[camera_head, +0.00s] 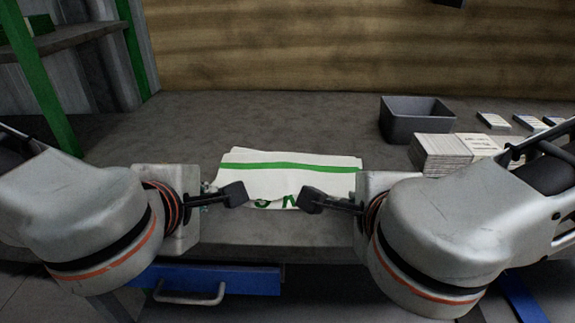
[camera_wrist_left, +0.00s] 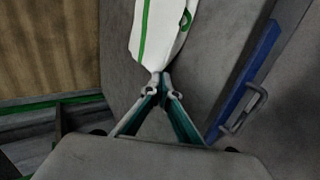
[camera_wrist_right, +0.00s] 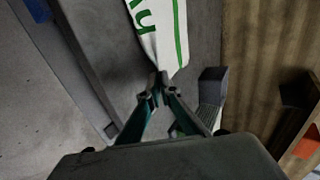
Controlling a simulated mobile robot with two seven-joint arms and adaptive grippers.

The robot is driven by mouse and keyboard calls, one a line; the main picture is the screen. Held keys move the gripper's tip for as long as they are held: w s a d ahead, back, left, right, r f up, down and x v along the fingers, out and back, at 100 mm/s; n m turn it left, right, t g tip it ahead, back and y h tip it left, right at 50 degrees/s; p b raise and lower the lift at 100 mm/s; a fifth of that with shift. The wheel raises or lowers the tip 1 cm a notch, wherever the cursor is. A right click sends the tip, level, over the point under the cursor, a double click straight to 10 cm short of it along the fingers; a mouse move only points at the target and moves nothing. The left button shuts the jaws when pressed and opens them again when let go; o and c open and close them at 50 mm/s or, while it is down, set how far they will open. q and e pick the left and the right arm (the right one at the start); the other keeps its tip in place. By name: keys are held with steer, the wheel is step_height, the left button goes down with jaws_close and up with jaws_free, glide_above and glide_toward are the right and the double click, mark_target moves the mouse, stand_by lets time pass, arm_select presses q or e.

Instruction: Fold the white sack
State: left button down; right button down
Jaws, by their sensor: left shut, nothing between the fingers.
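The white sack (camera_head: 285,177) lies flat on the grey table in the head view. It has a green stripe across it and partly visible green letters along its near edge. My left gripper (camera_head: 236,194) is shut and empty at the sack's near left part. In the left wrist view the sack (camera_wrist_left: 160,35) lies just beyond the closed fingertips (camera_wrist_left: 160,80). My right gripper (camera_head: 310,200) is at the sack's near right part. Its fingertips (camera_wrist_right: 158,85) look closed in the right wrist view, with the sack (camera_wrist_right: 163,35) just beyond. The grippers cover parts of the near edge.
A grey open bin (camera_head: 415,118) stands at the back right of the table (camera_head: 270,115). A stack of white sheets or cards (camera_head: 440,154) is in front of it, with small stacks (camera_head: 494,121) farther right. The table behind the sack is clear. A blue drawer (camera_head: 225,279) is below the front edge.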

arm_select(q)
steer(key=shift+s+a+f, duration=0.1)
steer(key=shift+f, duration=0.15)
arm_select(e)
steer(key=shift+f, duration=0.15)
arm_select(q)
steer(key=c, duration=2)
jaws_free()
arm_select(e)
steer(key=c, duration=2)
jaws_free()
arm_select(q)
steer(key=shift+r, duration=0.1)
arm_select(e)
steer(key=shift+s, duration=0.1)
